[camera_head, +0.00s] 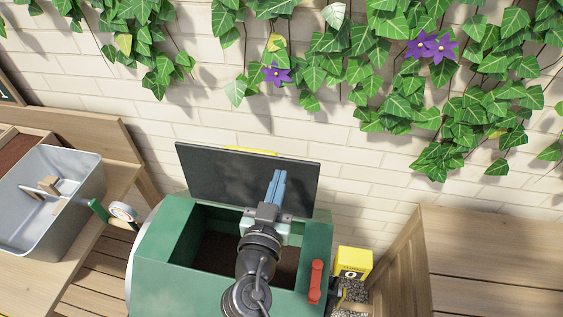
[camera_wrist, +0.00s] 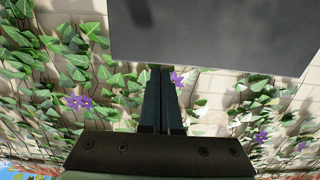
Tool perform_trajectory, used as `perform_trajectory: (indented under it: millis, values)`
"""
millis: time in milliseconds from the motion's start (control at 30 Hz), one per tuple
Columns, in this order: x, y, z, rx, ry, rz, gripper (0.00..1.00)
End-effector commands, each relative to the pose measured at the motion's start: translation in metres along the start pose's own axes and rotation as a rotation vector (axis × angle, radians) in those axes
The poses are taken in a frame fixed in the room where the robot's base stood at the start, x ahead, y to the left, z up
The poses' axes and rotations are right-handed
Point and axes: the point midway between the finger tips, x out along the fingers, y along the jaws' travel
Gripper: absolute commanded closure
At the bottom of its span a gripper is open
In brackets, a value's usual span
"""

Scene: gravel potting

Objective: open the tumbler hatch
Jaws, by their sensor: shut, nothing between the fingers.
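The green tumbler (camera_head: 160,275) stands below the wall in the head view. Its dark hatch (camera_head: 212,172) stands raised, tilted up at the back of the opening, with a yellow strip on its top edge. Dark material shows inside the opening. My gripper (camera_head: 279,175) is shut and empty, its blue fingers in front of the hatch's inner face. In the wrist view the hatch (camera_wrist: 215,35) fills the upper right, just beyond the tips of my shut gripper (camera_wrist: 160,72). I cannot tell whether they touch. My arm hides part of the opening.
A red handle (camera_head: 316,281) is on the tumbler's right front. Ivy (camera_head: 400,60) hangs on the wall.

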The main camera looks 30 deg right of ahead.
Motion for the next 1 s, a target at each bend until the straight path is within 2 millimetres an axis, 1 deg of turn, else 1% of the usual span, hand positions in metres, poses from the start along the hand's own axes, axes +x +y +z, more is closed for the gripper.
perform_trajectory:
  millis: [33, 100, 233, 400, 767, 867, 1000]
  values:
    - [0.007, 0.001, -0.003, 0.0, -0.001, 0.003, 1.0]
    - [0.015, 0.0, -0.003, 0.0, -0.001, 0.001, 1.0]
    - [0.026, 0.0, -0.001, 0.0, 0.0, 0.001, 1.0]
    - [0.032, 0.0, 0.0, 0.0, 0.0, 0.001, 1.0]
    - [0.033, 0.0, -0.002, 0.0, -0.005, 0.001, 1.0]
    - [0.038, 0.0, -0.006, -0.001, -0.034, 0.002, 1.0]
    - [0.052, 0.0, -0.011, 0.001, -0.102, 0.002, 1.0]
